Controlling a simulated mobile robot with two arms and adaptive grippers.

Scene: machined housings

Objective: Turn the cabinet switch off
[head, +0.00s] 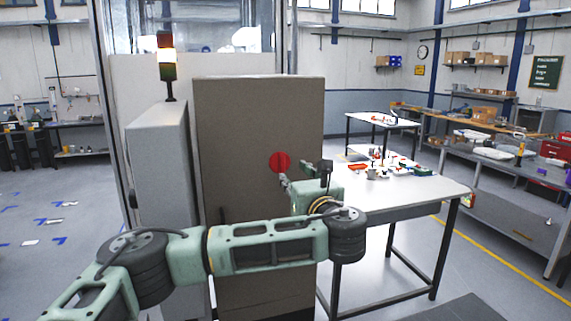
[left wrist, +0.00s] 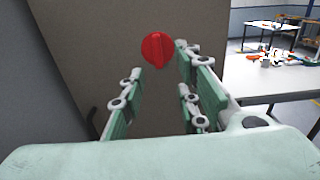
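The cabinet switch is a round red knob (head: 280,162) on the brown-grey front of the cabinet (head: 240,120). In the left wrist view the red knob (left wrist: 157,49) shows a raised grip ridge running roughly up and down in the picture. My left gripper (head: 295,174) is in front of the cabinet, close to the knob. Its fingers (left wrist: 158,76) are spread open and empty, with the knob just beyond and between the tips. The fingers look apart from the knob, though the exact gap is hard to tell. My right gripper is in neither view.
A grey box (head: 158,165) with a signal light tower (head: 167,62) stands left of the cabinet. A white table (head: 425,190) with small parts is close on the right. A long workbench (head: 500,125) is farther right. The floor at left is open.

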